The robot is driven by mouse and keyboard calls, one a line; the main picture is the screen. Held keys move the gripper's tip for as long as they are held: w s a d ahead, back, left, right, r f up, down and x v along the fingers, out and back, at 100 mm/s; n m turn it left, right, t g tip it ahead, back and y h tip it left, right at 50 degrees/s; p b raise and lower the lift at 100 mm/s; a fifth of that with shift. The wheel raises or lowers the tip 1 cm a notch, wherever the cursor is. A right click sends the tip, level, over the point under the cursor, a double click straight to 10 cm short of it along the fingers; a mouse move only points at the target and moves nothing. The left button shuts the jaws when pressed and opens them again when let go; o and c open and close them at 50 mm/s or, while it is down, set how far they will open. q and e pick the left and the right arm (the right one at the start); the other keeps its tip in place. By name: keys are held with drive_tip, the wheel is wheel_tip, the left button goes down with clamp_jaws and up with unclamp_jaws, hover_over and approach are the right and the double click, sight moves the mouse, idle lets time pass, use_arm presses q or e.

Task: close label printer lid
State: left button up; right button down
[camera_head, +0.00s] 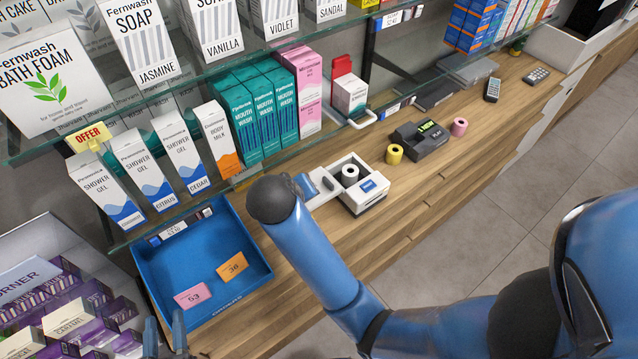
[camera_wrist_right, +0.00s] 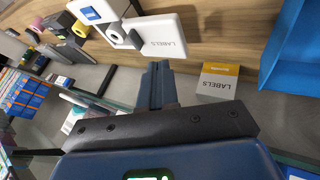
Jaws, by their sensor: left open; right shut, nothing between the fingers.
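The white label printer (camera_head: 366,194) stands on the wooden counter with its lid (camera_wrist_right: 157,36) open, swung out to the side. The lid is white and marked LABELS. A white paper roll (camera_head: 349,174) sits in the open printer; the roll also shows in the right wrist view (camera_wrist_right: 112,36). My right gripper (camera_wrist_right: 157,68) is shut and empty, its fingertips close to the lid's edge; I cannot tell whether they touch. In the head view my right arm partly hides the lid and gripper. My left gripper (camera_head: 165,328) is open at the bottom left, far from the printer, near the blue tray.
A blue tray (camera_head: 157,283) with pink and orange number cards lies left of the printer. A LABELS box (camera_wrist_right: 217,80) is near my right gripper. A card terminal (camera_head: 420,140) stands between yellow and pink rolls beyond the printer. Glass shelves with boxed goods run behind.

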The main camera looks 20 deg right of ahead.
drive_tip(key=p, duration=0.1)
approach(324, 186)
drive_tip(key=f, duration=0.1)
drive_tip(key=a+f, duration=0.2)
drive_tip(key=shift+w+f, duration=0.25)
drive_tip(key=shift+w, duration=0.1)
drive_tip(key=d, duration=0.1)
drive_tip(key=w+d+p, duration=0.1)
drive_tip(key=shift+w+d+f+p, duration=0.1)
drive_tip(key=shift+d+f+p, duration=0.15)
drive_tip(key=shift+d+p, duration=0.1)
drive_tip(key=shift+w+d+f, duration=0.1)
drive_tip(key=shift+w+d, duration=0.15)
drive_tip(key=shift+d, duration=0.4)
